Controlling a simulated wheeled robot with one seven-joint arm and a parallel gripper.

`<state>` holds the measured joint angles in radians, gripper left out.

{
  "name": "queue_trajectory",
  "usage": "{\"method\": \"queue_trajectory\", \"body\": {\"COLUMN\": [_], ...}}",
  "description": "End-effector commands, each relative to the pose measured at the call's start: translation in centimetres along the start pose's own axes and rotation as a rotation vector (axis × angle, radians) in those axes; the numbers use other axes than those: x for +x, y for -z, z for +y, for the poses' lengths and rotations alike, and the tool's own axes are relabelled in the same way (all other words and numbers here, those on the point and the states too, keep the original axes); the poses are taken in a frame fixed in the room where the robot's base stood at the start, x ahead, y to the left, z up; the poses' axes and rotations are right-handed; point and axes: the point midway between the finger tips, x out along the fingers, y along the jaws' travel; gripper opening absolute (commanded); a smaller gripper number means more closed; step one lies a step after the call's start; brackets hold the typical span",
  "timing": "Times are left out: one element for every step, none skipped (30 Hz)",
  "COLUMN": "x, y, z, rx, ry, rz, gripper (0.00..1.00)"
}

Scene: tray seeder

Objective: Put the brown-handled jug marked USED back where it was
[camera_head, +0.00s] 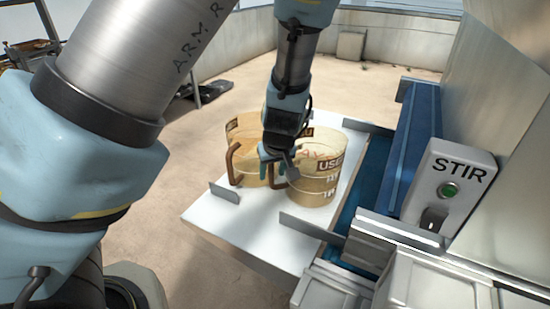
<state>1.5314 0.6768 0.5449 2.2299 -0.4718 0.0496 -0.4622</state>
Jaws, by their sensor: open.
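Two translucent amber jugs with brown handles stand upright, side by side, on a white board. The right jug (318,183) bears a dark label reading USED on its right side. The left jug (247,157) is partly hidden behind my gripper, with its brown handle at its left; its dark label is only partly visible. My gripper (275,158) points down between the two jugs, at the handle side of the USED jug. Its jaws are open around or beside that handle; the overlap hides which, and any contact.
The white board (240,225) has low grey upright plates at its edges. To its right are a blue trough (378,160) and a grey STIR box (451,185) with a green button. Pale crates (430,285) stand at the front right. Sandy floor lies left.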

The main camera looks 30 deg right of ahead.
Motion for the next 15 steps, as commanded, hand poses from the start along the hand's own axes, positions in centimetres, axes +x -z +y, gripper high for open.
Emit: {"method": "queue_trajectory", "body": {"x": [-1.2, -1.8, -2.6, -3.2, -3.8, -4.5, -5.0, -5.5, -6.1, -6.5, -7.0, -7.4, -7.7, -8.0, -8.3], "y": [0.0, 0.0, 0.0, 0.0, -0.1, 0.0, 0.0, 0.0, 0.0, 0.0, 0.0, 0.0, 0.0, 0.0, 0.0], "z": [0.2, 0.2, 0.2, 0.2, 0.2, 0.2, 0.2, 0.2, 0.2, 0.1, 0.1, 0.1, 0.1, 0.1, 0.1], "rx": [0.003, 0.004, 0.003, 0.003, 0.003, 0.004, 0.004, 0.005, 0.003, 0.002, 0.001, 0.002, 0.003, 0.004, 0.002], "ry": [-0.005, -0.004, -0.005, -0.004, -0.004, -0.005, -0.004, -0.004, -0.004, -0.004, -0.003, -0.002, -0.002, -0.002, -0.001], "rz": [0.004, 0.003, 0.003, 0.002, 0.001, 0.003, 0.003, 0.002, 0.002, 0.001, 0.001, 0.002, 0.002, 0.001, 0.001], "gripper": [0.51, 0.51, 0.51, 0.51, 0.51, 0.51, 0.51, 0.51, 0.51, 0.51, 0.51, 0.51, 0.51, 0.51, 0.51]}}
